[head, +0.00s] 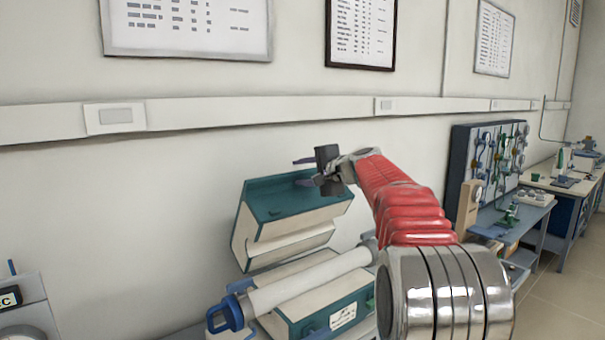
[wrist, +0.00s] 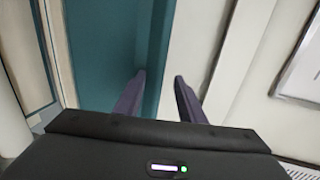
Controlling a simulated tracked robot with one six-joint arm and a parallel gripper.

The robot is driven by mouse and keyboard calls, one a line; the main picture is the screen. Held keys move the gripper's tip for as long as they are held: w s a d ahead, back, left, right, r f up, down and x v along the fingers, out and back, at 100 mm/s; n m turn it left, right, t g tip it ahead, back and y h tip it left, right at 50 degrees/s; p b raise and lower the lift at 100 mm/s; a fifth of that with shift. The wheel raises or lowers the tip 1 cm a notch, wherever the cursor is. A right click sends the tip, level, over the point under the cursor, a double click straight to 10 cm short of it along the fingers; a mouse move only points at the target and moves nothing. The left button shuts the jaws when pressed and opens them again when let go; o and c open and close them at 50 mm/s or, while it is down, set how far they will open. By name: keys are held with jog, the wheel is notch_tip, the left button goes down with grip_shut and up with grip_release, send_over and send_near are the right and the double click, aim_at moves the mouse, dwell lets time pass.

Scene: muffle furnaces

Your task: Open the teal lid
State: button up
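The tube furnace's teal lid (head: 280,198) stands swung up and tilted back above the base, with its cream inner side showing. The furnace base (head: 333,304), cream with teal ends, lies below it, with a clear gap between them. My gripper (head: 304,172) is at the lid's upper right edge. In the wrist view its two purple fingers (wrist: 160,80) are apart, with nothing clearly held. The left finger overlaps the teal lid (wrist: 105,45) and the right one is against the pale wall. I cannot tell whether either finger touches the lid.
A white tube (head: 305,281) with a blue end fitting (head: 226,314) lies along the base. A wall trunking (head: 220,112) and framed sheets (head: 361,32) are behind. A blue bench with a panel (head: 492,165) stands at the right. Open floor (head: 565,285) shows at the lower right.

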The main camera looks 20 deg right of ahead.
jog(key=shift+s+d+r, duration=0.1)
jog(key=shift+s, duration=0.2)
jog(key=v, duration=1.3)
jog(key=shift+s, duration=0.15)
